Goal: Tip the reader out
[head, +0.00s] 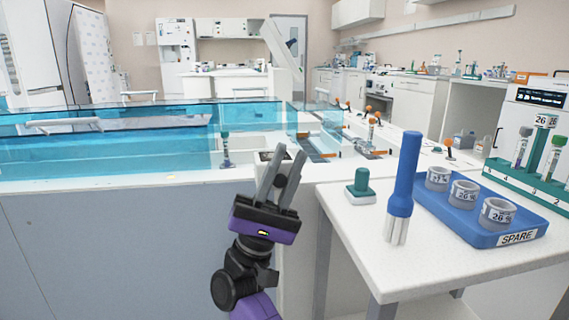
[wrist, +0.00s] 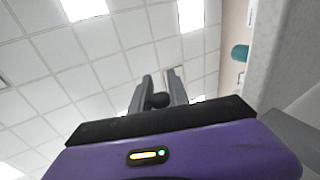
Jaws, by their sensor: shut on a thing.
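My gripper (head: 289,155) points up at the front edge of the white bench, its two grey fingers some way apart. In the wrist view my gripper (wrist: 160,78) is shut on a small dark rounded knob (wrist: 158,100) between the fingers. What the knob belongs to is hidden.
Right of my gripper, a white table (head: 350,230) bears a green-topped block (head: 361,186), a tall blue tool (head: 404,175) and a blue SPARE tray (head: 470,236) with three grey rings. A capped tube (head: 225,150) stands by the clear blue guards (head: 100,150).

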